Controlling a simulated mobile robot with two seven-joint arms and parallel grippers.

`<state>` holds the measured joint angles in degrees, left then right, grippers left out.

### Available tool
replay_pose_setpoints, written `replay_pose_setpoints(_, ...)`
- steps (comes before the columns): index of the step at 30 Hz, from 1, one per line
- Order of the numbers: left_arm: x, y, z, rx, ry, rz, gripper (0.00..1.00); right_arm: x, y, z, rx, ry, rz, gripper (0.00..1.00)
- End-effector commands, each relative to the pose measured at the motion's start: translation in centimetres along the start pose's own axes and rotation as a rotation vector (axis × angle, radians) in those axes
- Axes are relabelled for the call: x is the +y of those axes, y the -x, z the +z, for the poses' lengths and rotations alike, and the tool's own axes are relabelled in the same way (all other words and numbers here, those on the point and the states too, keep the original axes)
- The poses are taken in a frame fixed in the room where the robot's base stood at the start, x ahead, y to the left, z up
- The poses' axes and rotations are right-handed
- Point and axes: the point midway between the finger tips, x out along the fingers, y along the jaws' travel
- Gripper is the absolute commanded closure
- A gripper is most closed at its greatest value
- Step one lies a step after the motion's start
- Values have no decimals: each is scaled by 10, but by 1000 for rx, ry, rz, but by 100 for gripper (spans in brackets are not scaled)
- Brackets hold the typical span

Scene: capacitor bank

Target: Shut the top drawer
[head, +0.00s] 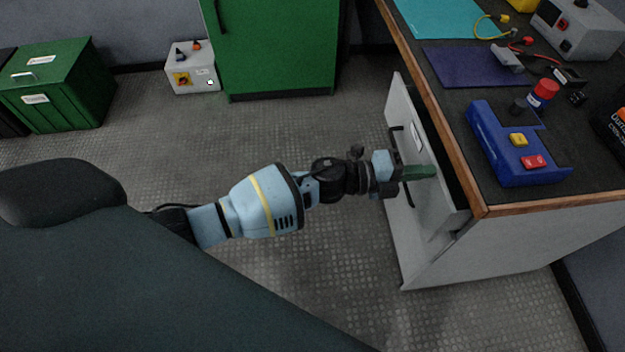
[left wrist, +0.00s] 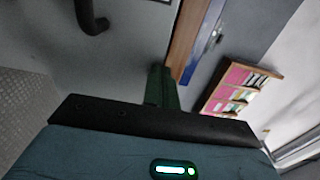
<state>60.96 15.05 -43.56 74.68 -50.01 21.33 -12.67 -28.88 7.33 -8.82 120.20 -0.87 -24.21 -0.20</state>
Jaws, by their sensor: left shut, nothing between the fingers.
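The top drawer (head: 410,120) is a light grey front on the left side of the workbench, standing out from the cabinet with a dark gap behind its upper edge. It has a black bar handle (head: 397,134), part of which also shows in the left wrist view (left wrist: 90,18). My left gripper (head: 428,171) has its green fingers shut and empty, right at the drawer front near the handle. In the left wrist view the fingers (left wrist: 162,88) point at the grey front; I cannot tell whether they touch it. My right gripper is not in view.
The wood-edged bench top (head: 484,200) carries a blue control box (head: 515,150), a red-capped container (head: 543,93), mats and a grey meter box (head: 580,28). A green cabinet (head: 275,45), a small grey box (head: 192,75) and green bins (head: 60,85) stand behind. The floor left of the bench is clear.

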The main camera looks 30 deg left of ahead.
Motion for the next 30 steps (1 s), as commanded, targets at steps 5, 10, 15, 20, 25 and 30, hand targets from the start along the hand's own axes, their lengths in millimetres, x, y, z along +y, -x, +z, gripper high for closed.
replay_pose_setpoints(5,1,-18,0,1,0,1,100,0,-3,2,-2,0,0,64)
replay_pose_setpoints(10,0,-24,0,1,0,1,100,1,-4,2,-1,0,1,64)
replay_pose_setpoints(15,0,-24,0,0,0,1,100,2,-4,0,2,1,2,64)
replay_pose_setpoints(20,0,-24,0,0,0,1,100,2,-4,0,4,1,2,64)
replay_pose_setpoints(25,0,-22,1,0,0,1,100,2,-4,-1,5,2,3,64)
replay_pose_setpoints(30,0,-10,7,-1,1,1,100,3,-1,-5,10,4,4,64)
